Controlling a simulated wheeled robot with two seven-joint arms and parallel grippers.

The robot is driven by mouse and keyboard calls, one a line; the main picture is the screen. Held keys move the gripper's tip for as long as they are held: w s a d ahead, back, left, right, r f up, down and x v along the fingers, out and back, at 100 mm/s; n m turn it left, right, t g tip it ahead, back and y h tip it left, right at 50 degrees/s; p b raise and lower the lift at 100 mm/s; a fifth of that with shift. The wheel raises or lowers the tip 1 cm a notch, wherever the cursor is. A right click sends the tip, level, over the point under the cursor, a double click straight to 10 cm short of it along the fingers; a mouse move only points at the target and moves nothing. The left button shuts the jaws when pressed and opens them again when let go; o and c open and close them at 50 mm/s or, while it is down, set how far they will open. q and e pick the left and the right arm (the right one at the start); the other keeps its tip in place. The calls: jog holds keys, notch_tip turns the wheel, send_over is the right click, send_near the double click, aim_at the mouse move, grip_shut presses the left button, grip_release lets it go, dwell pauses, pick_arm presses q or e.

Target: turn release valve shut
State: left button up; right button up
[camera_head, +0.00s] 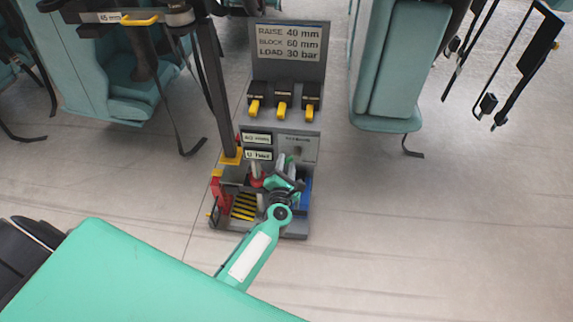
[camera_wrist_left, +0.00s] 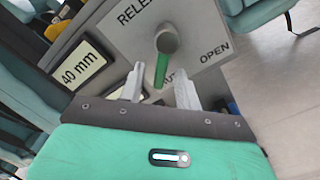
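The release valve handle (camera_wrist_left: 164,58) is a grey round knob with a green lever, on a grey plate (camera_wrist_left: 195,25) lettered "RELE…" and "OPEN"; another word is mostly hidden behind my fingers. The lever points down in the left wrist view. My left gripper (camera_wrist_left: 160,80) is open, its two pale fingers apart on either side of the lever's lower end. I cannot tell if they touch it. In the head view my left gripper (camera_head: 286,172) is at the lower front of the grey console (camera_head: 290,68), below the plate (camera_head: 298,146). My right gripper is out of view.
Yellow-handled levers (camera_head: 283,103) sit above the valve plate. Small readouts (camera_head: 257,139) are beside it; one reads "40 mm" (camera_wrist_left: 80,68) in the left wrist view. Teal seats (camera_head: 392,65) stand behind and hanging straps flank the console. Floor at right (camera_head: 440,220) is clear.

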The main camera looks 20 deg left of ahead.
pick_arm(q)
jog(key=v, duration=1.3)
jog(key=shift+s, duration=0.2)
jog(key=shift+d+r, duration=0.1)
jog(key=shift+d, duration=0.05)
